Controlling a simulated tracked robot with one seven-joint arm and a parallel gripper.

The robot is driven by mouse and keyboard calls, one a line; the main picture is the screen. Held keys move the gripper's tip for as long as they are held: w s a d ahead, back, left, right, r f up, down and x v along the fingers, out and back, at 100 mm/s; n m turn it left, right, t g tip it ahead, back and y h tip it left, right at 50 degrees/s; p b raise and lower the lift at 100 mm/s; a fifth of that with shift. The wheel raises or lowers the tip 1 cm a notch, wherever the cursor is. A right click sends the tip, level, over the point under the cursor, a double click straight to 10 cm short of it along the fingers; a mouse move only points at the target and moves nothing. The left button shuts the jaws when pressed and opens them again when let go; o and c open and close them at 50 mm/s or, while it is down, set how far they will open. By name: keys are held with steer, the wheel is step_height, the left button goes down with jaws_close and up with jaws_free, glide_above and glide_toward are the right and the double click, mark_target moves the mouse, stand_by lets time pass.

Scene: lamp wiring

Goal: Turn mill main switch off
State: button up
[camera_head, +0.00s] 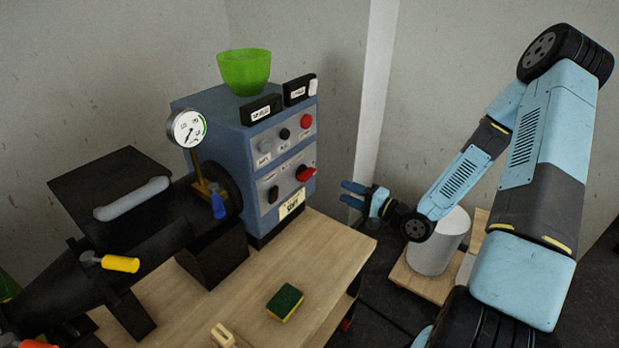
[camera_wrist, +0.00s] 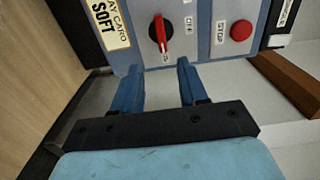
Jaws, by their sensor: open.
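The mill main switch (camera_head: 305,173) is a red rotary handle on a black disc, on the lower panel of the blue control box (camera_head: 258,220). In the wrist view the red handle (camera_wrist: 161,32) lies nearly along the picture's vertical. One small label sits to its right and another at its lower end; I cannot read them surely. My gripper (camera_head: 345,193) is open and empty, right of the box and apart from it. In the wrist view its two blue fingers (camera_wrist: 158,67) point toward the switch, one on each side of its line, with the handle beyond the tips.
A red STOP button (camera_wrist: 241,30) is right of the switch in the wrist view and above it in the head view (camera_head: 306,121). A green bowl (camera_head: 244,71) sits on the box. A sponge (camera_head: 285,302) lies on the wooden bench (camera_head: 255,326). A white cylinder (camera_head: 436,246) stands below my arm.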

mark_target(311, 176)
steer(key=x, duration=1.3)
steer(key=shift+w+a, duration=0.2)
steer(key=shift+a, duration=0.1)
steer(key=shift+c, duration=0.4)
